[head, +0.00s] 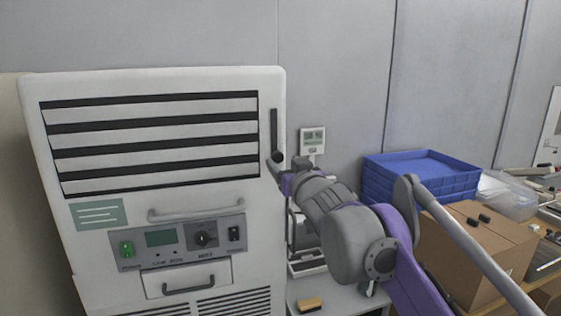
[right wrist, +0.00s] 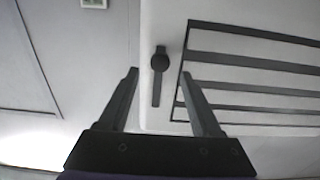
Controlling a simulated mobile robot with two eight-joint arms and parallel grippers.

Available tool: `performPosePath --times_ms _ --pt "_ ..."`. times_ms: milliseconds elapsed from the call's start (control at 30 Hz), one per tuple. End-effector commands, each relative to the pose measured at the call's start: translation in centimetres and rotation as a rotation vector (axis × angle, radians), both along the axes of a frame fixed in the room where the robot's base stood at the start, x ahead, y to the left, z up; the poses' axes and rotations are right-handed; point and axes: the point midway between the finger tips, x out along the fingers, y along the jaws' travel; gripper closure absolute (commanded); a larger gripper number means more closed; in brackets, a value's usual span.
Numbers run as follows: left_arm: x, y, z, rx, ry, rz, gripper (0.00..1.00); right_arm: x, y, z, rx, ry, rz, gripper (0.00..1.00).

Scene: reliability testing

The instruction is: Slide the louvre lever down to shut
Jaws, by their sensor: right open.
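The louvre lever (right wrist: 160,62) is a dark round knob on a dark vertical slot. It also shows in the head view (head: 278,157), at the slot's lower end, to the right of the louvre. The louvre (head: 150,140) has pale slats with dark bands between them. My right gripper (head: 285,169) is open at the cabinet's right edge, close to the knob. In the right wrist view, which is turned over, the knob appears between the two fingertips (right wrist: 160,74), with clear space on both sides. Contact is not visible. My left gripper is out of view.
The white cabinet (head: 57,160) has a handle (head: 195,212) and control panel (head: 180,240) below the louvre. A small wall display (head: 313,139) is right of the slot. Blue trays (head: 425,168) and a cardboard box (head: 470,250) stand further right.

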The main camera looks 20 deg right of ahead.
Motion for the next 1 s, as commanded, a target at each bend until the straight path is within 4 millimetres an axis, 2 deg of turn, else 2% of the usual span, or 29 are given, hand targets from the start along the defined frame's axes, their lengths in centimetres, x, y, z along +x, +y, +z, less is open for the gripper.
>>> performPosePath --times_ms 33,200,400,900,1000 --pt "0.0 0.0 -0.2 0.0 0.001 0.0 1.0 -1.2 0.0 -0.1 -0.001 0.0 -0.001 0.34" --pt "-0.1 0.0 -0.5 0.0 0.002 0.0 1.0 -4.2 0.1 -0.1 -0.001 0.0 -0.001 0.34" --pt "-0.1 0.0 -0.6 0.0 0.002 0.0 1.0 -6.1 0.2 0.0 -0.001 0.0 -0.001 0.34" --pt "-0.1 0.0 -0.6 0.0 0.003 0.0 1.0 -6.4 0.2 0.0 0.0 0.0 0.0 0.34" --pt "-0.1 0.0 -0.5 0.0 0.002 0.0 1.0 -6.5 0.1 -0.7 0.001 0.017 -0.009 0.34"
